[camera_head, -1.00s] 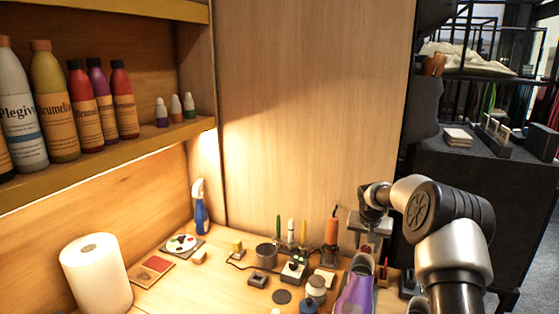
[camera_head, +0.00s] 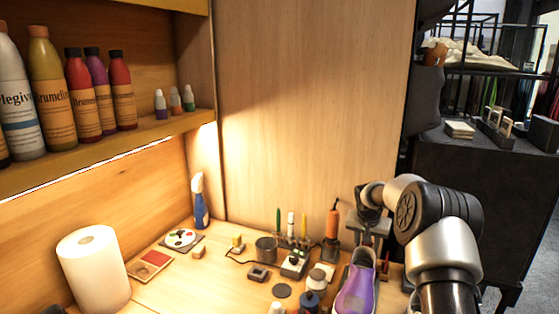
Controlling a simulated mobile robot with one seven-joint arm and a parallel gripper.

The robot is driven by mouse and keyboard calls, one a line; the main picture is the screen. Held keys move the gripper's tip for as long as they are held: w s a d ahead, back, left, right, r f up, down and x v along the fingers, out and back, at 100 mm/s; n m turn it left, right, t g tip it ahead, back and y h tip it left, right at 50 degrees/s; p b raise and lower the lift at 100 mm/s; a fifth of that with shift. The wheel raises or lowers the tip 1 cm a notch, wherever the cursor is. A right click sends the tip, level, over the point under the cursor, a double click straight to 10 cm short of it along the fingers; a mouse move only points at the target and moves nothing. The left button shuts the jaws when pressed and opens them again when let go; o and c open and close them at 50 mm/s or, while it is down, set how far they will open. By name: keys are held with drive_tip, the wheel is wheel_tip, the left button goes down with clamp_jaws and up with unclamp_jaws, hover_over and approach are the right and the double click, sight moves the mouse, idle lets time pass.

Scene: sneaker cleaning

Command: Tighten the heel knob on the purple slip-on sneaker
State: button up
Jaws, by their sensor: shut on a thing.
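The purple slip-on sneaker (camera_head: 355,291) is at the lower right of the table, its toe toward me and its heel at the far end. The lower front of the shoe comes close to the picture's bottom edge. My gripper (camera_head: 371,243) comes down at the heel end, with its fingers just behind the shoe's opening. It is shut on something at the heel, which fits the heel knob. The knob itself is too small and covered to make out.
Small jars (camera_head: 312,299) stand close left of the sneaker. An orange-handled tool (camera_head: 332,222) stands behind it, near the arm. A paper roll (camera_head: 93,270) and a spray bottle (camera_head: 199,203) are further left. Bottles line a shelf (camera_head: 120,147). The table's front middle is mostly clear.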

drive_tip(key=shift+o, duration=0.2)
drive_tip(key=shift+m, duration=0.7)
drive_tip(key=shift+o, duration=0.2)
drive_tip(key=shift+f+h+b, duration=0.1)
drive_tip(key=shift+h+b, duration=0.2)
drive_tip(key=shift+b, duration=0.05)
drive_tip(key=shift+o, duration=0.2)
drive_tip(key=shift+m+g+b, duration=0.3)
drive_tip(key=shift+m, duration=0.5)
drive_tip(key=shift+o, duration=0.3)
drive_tip(key=shift+s+d+m+h, duration=0.1)
drive_tip(key=shift+m+h, duration=0.2)
drive_tip(key=shift+m+g, duration=0.3)
drive_tip(key=shift+m, duration=0.2)
drive_tip(key=shift+o, duration=0.5)
drive_tip(key=shift+m+h, duration=0.3)
drive_tip(key=shift+m, duration=0.4)
